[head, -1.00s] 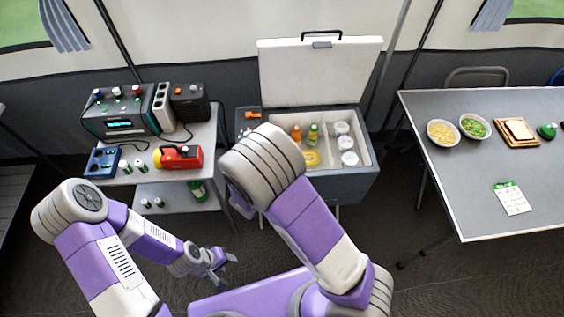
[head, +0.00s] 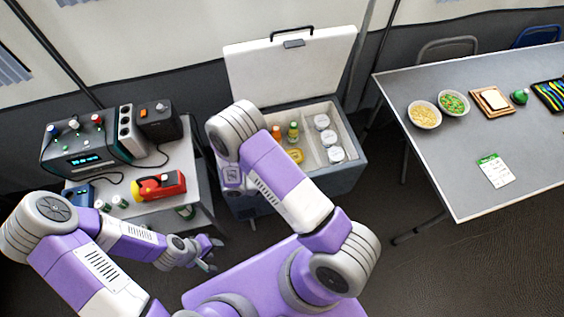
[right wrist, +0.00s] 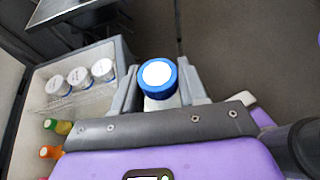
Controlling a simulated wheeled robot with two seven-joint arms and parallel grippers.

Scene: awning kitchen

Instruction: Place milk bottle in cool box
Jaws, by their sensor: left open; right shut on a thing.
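The cool box (head: 347,182) stands open at the centre of the head view, its white lid (head: 285,75) raised. Inside are an orange bottle (head: 277,132), a green bottle (head: 293,132), a yellow item (head: 296,155) and several white-lidded jars along the right side. My right gripper (right wrist: 160,90) is shut on the milk bottle (right wrist: 157,76), whose blue cap with a white top faces the right wrist camera. The bottle is outside the cool box, beside its wall (right wrist: 125,52) in that view. My right arm hides this gripper in the head view. My left gripper (head: 211,255) is open and empty, low near the small table.
The small table (head: 187,155) at left holds a dark appliance (head: 85,150), a black box (head: 158,120) and a red-yellow torch (head: 160,186). At right, a large grey table (head: 440,160) carries bowls and bread on a board. Dark floor lies clear between it and me.

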